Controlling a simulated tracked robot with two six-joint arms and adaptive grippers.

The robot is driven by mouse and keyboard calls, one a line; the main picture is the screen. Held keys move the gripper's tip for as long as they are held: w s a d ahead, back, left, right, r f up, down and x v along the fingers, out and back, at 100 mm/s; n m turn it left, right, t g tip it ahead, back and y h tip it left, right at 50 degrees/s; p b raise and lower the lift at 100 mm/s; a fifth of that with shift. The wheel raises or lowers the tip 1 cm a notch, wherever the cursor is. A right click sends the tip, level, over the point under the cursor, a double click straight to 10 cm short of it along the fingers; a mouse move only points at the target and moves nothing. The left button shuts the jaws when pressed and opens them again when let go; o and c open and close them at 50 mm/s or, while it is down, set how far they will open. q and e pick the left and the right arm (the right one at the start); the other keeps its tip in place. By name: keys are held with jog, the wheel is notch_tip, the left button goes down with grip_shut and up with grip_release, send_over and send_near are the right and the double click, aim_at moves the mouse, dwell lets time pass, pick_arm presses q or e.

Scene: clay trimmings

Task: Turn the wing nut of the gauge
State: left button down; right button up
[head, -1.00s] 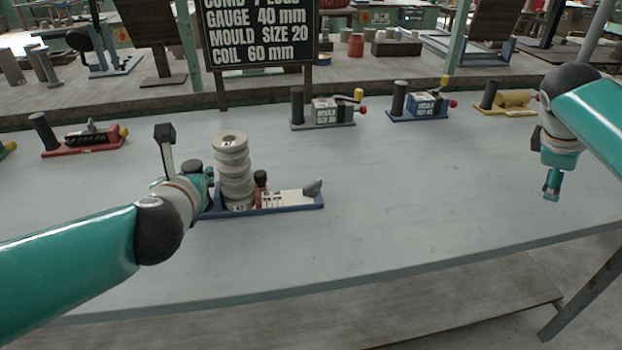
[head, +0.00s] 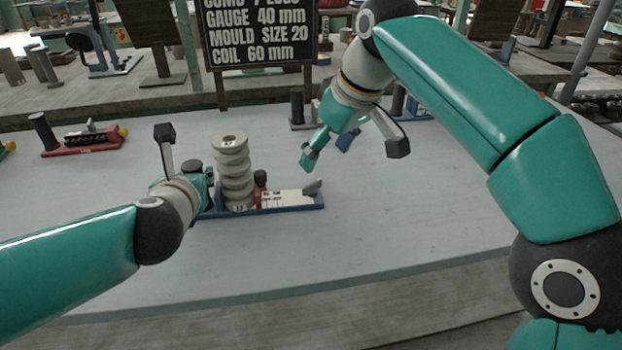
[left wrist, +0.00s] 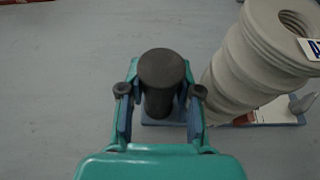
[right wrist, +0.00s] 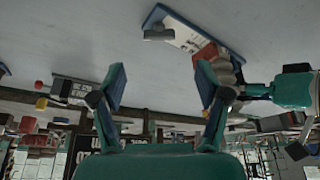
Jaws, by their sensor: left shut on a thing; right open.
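The gauge (head: 290,206) is a blue-based tool with a white scale plate, a pale stack of clay coils (head: 234,172) and a red block. Its grey wing nut (head: 313,187) sits at the right end; it also shows in the right wrist view (right wrist: 158,34). My left gripper (head: 208,178) is shut on the dark upright handle (left wrist: 161,72) at the gauge's left end. My right gripper (head: 328,150) is open and empty, above and slightly right of the wing nut, apart from it. The right wrist view shows the gauge beyond its spread fingers.
A black sign (head: 260,35) stands behind the table. A red tool (head: 84,143) lies at the back left. Other tools at the back are partly hidden by my right arm. The table front (head: 400,230) is clear.

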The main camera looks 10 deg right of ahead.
aim_at(312, 183)
jog(key=x, duration=0.8)
jog(key=shift+w+f, duration=0.15)
jog(key=shift+f, duration=0.2)
